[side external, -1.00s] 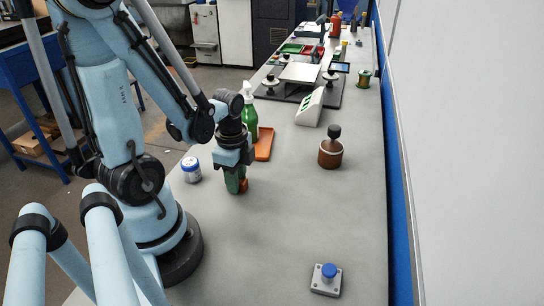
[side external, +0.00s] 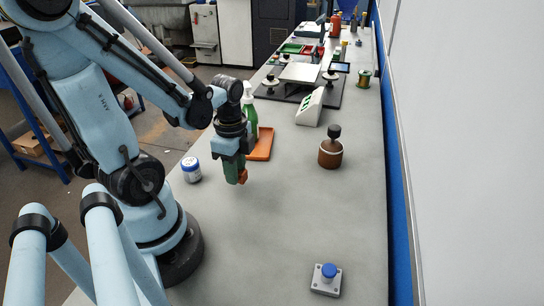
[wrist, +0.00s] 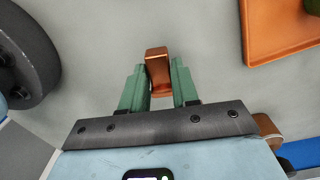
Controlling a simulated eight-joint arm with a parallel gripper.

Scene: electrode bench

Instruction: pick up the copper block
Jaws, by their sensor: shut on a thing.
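The copper block (wrist: 157,62) is between the two green fingers of my gripper (wrist: 159,80) in the wrist view, with its shiny end sticking out past the fingertips. In the side external view, my gripper (side external: 236,172) points down and is shut on the copper block (side external: 243,177). Most of the block is hidden behind the fingers there. It appears held a little above the grey bench.
An orange tray (side external: 260,146) and a green bottle (side external: 250,114) stand just behind my gripper. A brown pot (side external: 331,155) and a blue-button box (side external: 326,279) are on the right. The front middle bench is clear.

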